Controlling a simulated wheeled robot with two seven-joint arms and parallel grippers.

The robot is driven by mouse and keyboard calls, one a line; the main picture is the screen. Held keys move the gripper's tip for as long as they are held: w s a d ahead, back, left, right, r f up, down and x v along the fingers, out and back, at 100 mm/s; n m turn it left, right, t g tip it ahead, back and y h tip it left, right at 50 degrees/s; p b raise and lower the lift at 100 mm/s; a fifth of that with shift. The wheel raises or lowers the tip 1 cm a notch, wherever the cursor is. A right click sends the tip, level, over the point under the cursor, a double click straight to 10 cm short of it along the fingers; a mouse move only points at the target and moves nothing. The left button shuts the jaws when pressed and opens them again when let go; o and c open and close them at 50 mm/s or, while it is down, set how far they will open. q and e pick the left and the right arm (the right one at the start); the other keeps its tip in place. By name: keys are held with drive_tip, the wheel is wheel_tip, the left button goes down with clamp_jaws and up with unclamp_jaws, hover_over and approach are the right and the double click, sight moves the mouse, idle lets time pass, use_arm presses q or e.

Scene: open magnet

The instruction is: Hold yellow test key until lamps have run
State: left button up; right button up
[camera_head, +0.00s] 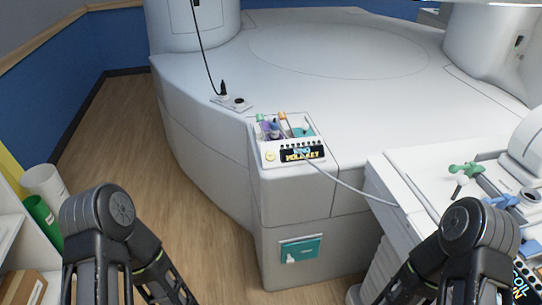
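A small round yellow key (270,156) sits at the left of the white front face of a control box (307,160). A dark label with yellow and pale lettering is beside it. The box stands on the front ledge of the big white magnet housing (225,120). I cannot tell which parts of the box are lamps. Both my arms come in at the bottom, left and right, well short of the box. Their grippers are below the frame, and nothing of mine touches the yellow key.
A white table (415,190) at right carries a green-handled item (465,169) and blue parts. A grey cable (350,188) runs from the box to it. A socket plate (232,103) with a black plug is behind left. Shelves with rolls (40,215) stand left; wooden floor is clear.

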use_arm(q)
clamp_jaws()
idle(1.4)
